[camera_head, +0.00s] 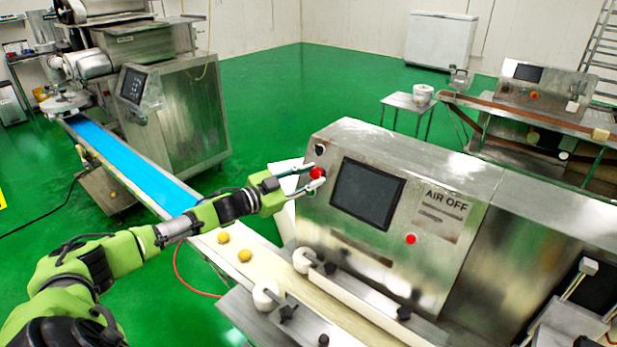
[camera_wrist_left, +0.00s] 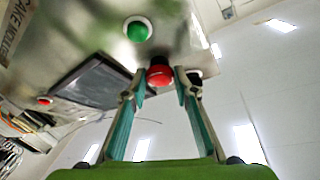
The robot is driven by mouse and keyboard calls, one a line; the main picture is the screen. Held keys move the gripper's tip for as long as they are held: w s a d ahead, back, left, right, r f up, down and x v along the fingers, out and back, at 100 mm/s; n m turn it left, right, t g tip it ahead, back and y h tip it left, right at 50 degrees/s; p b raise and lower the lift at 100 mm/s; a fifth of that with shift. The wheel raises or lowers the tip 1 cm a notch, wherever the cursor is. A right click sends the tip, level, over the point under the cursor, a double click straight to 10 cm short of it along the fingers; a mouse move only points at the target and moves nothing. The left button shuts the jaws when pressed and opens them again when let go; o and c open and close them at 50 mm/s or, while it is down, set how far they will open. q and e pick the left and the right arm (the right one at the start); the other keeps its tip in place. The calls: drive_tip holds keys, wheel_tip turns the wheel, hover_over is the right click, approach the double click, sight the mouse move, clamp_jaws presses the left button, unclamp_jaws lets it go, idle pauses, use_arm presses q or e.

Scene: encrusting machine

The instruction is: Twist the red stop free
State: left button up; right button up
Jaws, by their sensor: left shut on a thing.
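The red stop (camera_head: 317,173) is a round red knob on the left edge of the steel machine's front panel, beside the dark screen. My left gripper (camera_head: 314,178) reaches it from the left, with its fingertips around it. In the left wrist view the red stop (camera_wrist_left: 160,73) sits between the two fingertips, which are shut on it from both sides. The knob's base is partly hidden behind the fingertips. My right gripper is in neither view.
The panel carries a dark screen (camera_head: 367,193), a second red button (camera_head: 411,239) and a dark knob (camera_head: 320,150). A green button (camera_wrist_left: 138,29) shows in the wrist view. Below my arm runs a conveyor with yellow balls (camera_head: 245,255). Open green floor lies behind.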

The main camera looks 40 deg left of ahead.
use_arm(q)
drive_tip(key=o, duration=1.1)
drive_tip(key=shift+w+r, duration=0.1)
drive_tip(key=shift+c, duration=0.2)
drive_tip(key=shift+o, duration=0.3)
drive_tip(key=shift+w+f, duration=0.25)
drive_tip(key=shift+w, duration=0.05)
drive_tip(key=shift+s, duration=0.25)
drive_tip(key=v, duration=1.1)
drive_tip(key=shift+s, duration=0.2)
drive_tip(key=shift+r, duration=0.15)
